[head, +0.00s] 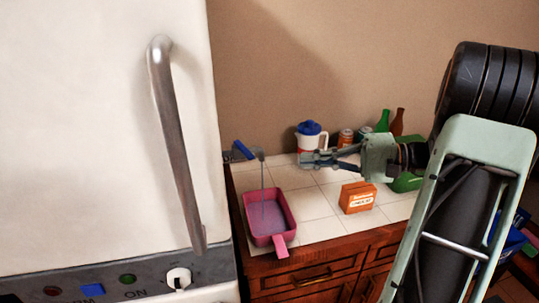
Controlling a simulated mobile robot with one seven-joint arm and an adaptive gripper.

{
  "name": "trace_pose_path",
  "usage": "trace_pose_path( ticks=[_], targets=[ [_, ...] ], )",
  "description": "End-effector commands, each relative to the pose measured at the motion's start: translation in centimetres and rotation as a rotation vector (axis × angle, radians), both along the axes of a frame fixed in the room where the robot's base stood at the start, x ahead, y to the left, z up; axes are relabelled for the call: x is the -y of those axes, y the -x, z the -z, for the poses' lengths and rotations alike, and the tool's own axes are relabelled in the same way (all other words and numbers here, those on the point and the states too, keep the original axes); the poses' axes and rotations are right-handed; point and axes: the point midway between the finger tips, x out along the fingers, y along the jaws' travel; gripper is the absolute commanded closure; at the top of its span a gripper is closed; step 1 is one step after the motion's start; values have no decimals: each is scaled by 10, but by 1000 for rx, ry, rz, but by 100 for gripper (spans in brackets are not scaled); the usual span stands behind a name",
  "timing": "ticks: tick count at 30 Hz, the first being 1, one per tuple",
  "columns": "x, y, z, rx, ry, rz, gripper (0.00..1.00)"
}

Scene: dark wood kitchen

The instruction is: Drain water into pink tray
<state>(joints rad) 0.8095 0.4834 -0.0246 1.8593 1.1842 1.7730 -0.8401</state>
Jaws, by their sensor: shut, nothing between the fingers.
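The pink tray (285,207) sits on the white tiled counter beside the big white appliance, its pink handle pointing toward the front edge. A thin grey-blue vertical line (263,185), which looks like a stream of water, runs from a small grey spout-like part (259,154) down into the tray. The tray's inside looks bluish purple, like water, but its level cannot be told. My gripper (310,159) is shut and empty, to the right of the spout and above the back of the counter, in front of a white pitcher with a blue lid (311,130).
The white appliance (95,120) has a long metal handle (178,150) and a front panel with a white knob (178,279). An orange box (357,197) stands right of the tray. Cans and bottles (383,121) stand at the back. Bare tiles lie between tray and box.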

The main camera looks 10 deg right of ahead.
Motion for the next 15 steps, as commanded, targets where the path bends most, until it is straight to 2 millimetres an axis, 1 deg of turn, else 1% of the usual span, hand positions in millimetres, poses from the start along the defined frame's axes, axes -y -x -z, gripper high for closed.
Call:
trace_pose_path(
  ticks=[1, 3, 5, 7, 11, 15],
  targets=[
    [12, 0, 1, 19, -48, 37, 100],
    [22, 0, -2, 43, -91, 69, 100],
    [27, -1, -4, 55, -113, 85, 100],
    [27, -2, -5, 63, -124, 92, 100],
    [16, -8, -7, 65, -124, 92, 100],
    [-9, -21, -8, 64, -123, 88, 100]
  ],
)
